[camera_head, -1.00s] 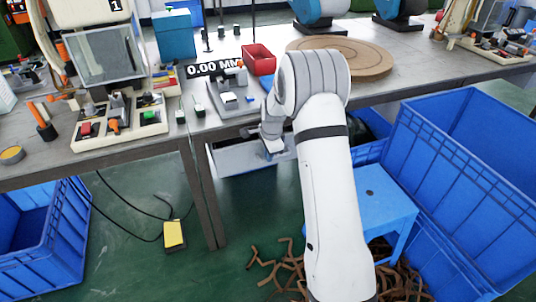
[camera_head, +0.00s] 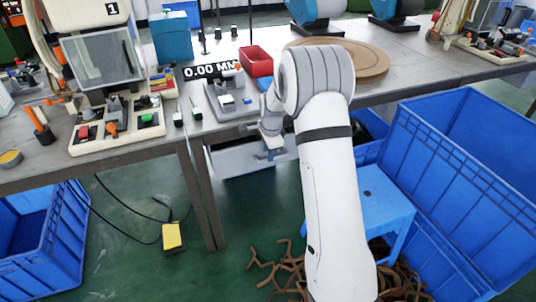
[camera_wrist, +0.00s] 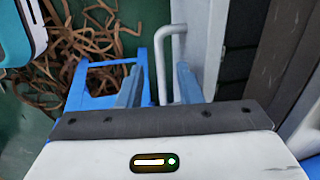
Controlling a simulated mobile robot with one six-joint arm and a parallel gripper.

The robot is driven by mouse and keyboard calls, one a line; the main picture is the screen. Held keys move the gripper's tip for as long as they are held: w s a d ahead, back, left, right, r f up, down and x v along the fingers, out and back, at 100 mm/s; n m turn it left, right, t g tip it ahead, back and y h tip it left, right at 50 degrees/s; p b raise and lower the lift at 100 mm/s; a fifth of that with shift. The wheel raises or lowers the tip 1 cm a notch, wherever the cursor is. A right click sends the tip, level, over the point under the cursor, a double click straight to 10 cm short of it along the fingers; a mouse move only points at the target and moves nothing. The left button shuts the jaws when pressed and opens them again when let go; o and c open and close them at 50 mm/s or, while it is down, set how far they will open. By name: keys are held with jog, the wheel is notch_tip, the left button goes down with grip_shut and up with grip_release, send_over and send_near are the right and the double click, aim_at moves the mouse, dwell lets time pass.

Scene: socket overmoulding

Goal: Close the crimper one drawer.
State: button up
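The grey drawer (camera_head: 236,161) hangs under the front edge of the workbench, and its front stands out a little from the bench. How far it is pulled out is hard to tell. In the wrist view its pale front panel (camera_wrist: 207,40) runs up the right of centre, with a light bar handle (camera_wrist: 161,62) on it. My gripper (camera_head: 268,153) is at the drawer front, partly hidden by my arm. In the wrist view my gripper (camera_wrist: 160,88) is open, with one finger on each side of the handle and visible gaps. Contact with the handle cannot be made out.
A blue stool (camera_head: 385,200) and large blue crates (camera_head: 440,170) stand right of my arm. Brown scraps (camera_head: 285,275) lie on the floor. A yellow pedal (camera_head: 172,236) and its cable lie left of the bench leg. The workbench (camera_head: 160,155) carries presses, fixtures and a red bin (camera_head: 257,62).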

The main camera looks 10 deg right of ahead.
jog(key=r, duration=0.3)
jog(key=s+r, duration=0.1)
jog(key=r, duration=0.1)
jog(key=shift+d+p, duration=0.1)
jog(key=shift+p, duration=0.2)
jog(key=shift+c, duration=0.3)
